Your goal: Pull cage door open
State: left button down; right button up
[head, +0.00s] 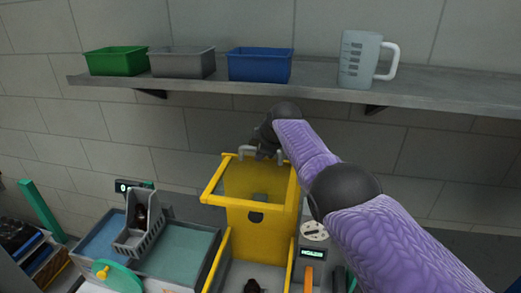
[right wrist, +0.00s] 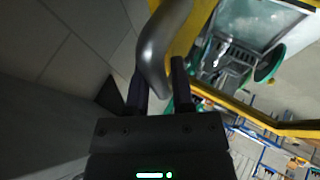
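The cage is a yellow frame with a yellow see-through door (head: 255,215) in the middle of the head view. My right gripper (head: 262,152) is at that handle, partly hidden behind my arm. In the right wrist view the curved grey handle (right wrist: 165,40) runs down between the two black fingers of my right gripper (right wrist: 158,90), which look shut on it. My left gripper is in neither view.
A wall shelf (head: 440,90) above holds a green bin (head: 115,62), a grey bin (head: 182,63), a blue bin (head: 260,65) and a clear jug (head: 360,60). A grey basket (head: 142,230) stands left of the cage on a teal-topped unit (head: 185,252). A small display (head: 312,254) is to the right.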

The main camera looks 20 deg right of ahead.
jog(key=o, duration=0.3)
jog(key=shift+r, duration=0.1)
jog(key=shift+s+d+r+p, duration=0.1)
jog(key=shift+s+r+p, duration=0.05)
jog(key=shift+r+p, duration=0.4)
jog(key=shift+p+v, duration=0.8)
jog(key=shift+p, duration=0.2)
jog(key=b+v, duration=0.2)
jog(key=v, duration=0.5)
jog(key=shift+s, duration=0.25)
jog(key=shift+f, duration=0.15)
